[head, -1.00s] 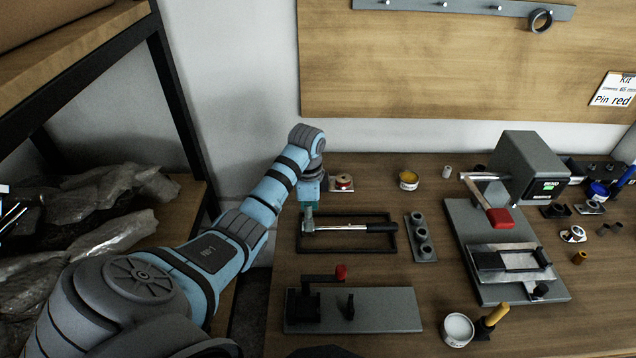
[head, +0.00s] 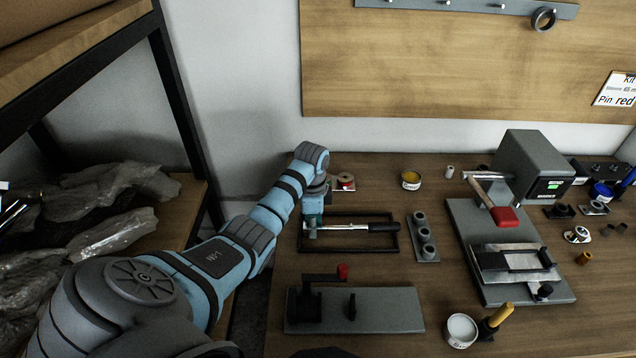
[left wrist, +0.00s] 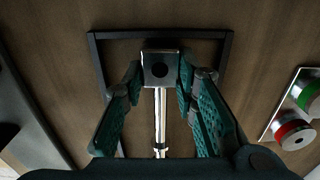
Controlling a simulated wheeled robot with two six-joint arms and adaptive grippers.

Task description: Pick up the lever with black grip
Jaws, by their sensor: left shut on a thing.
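The lever, with a bright metal shaft (head: 345,227) and a black grip (head: 384,227), lies across a black rectangular frame (head: 348,249) on the bench in the head view. Its grip points right. My left gripper (head: 311,229) comes down over the lever's left end and is shut on it. In the left wrist view, the two green-padded fingers (left wrist: 159,78) stand on either side of the lever's square metal head (left wrist: 160,68). The shaft (left wrist: 160,125) runs down between the fingers, and the grip is hidden there.
A grey plate with a red-knobbed crank (head: 385,308) lies in front. A spool holder (head: 343,183) sits behind the frame.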

